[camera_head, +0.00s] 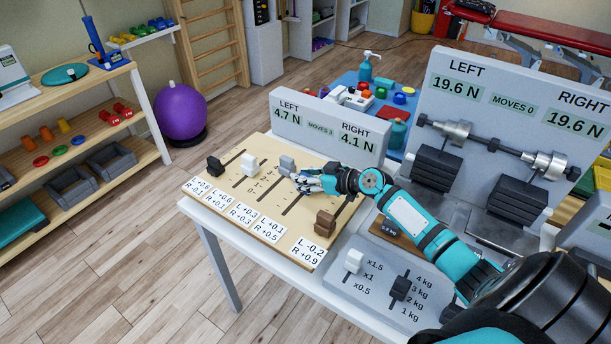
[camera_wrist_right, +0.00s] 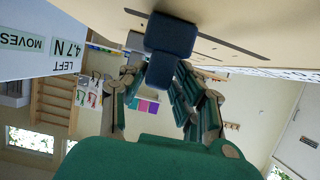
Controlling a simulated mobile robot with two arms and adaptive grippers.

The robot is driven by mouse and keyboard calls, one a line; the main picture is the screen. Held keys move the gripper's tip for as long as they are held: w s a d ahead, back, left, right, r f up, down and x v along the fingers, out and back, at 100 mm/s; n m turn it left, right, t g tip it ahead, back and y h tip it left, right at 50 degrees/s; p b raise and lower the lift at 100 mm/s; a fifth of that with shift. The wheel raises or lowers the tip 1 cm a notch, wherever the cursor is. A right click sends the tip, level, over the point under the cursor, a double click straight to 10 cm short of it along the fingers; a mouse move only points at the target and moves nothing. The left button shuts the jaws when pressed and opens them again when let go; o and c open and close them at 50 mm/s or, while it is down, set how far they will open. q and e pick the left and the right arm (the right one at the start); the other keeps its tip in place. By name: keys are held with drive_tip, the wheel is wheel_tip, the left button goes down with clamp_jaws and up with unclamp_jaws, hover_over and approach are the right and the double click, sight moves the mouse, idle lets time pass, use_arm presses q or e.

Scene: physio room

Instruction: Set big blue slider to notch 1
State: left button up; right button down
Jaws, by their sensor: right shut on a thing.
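The slider board (camera_head: 232,203) lies on the white table, with several knobs in slots. My right gripper (camera_head: 312,183) reaches over it from the right and hides the blue slider in the head view. In the right wrist view the dark blue knob (camera_wrist_right: 172,36) sits between the fingers of my right gripper (camera_wrist_right: 160,85), which is shut on it. The notch numbers at the blue slot are hidden by the gripper, so its notch cannot be told. My left gripper is not in view.
Black (camera_head: 215,166), white (camera_head: 250,165), grey (camera_head: 287,163) and brown (camera_head: 325,223) knobs stand on the same board. A display panel (camera_head: 330,128) reading 4.7 N left and 4.1 N right rises behind it. A second slider panel (camera_head: 380,283) lies to the right.

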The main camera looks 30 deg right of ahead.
sight(294, 203)
drive_tip(key=a, duration=0.1)
drive_tip(key=s+a+p, duration=0.1)
drive_tip(key=a, duration=0.1)
drive_tip(key=s+a, duration=0.1)
drive_tip(key=shift+a, duration=0.3)
drive_tip(key=shift+s+a+p, duration=0.1)
drive_tip(key=shift+a+p, duration=0.2)
drive_tip(key=shift+a, duration=0.1)
drive_tip(key=shift+d, duration=0.1)
drive_tip(key=c, duration=1.2)
unclamp_jaws()
drive_tip(key=shift+o, duration=0.2)
drive_tip(key=v, duration=1.2)
drive_tip(key=shift+d+f, duration=0.1)
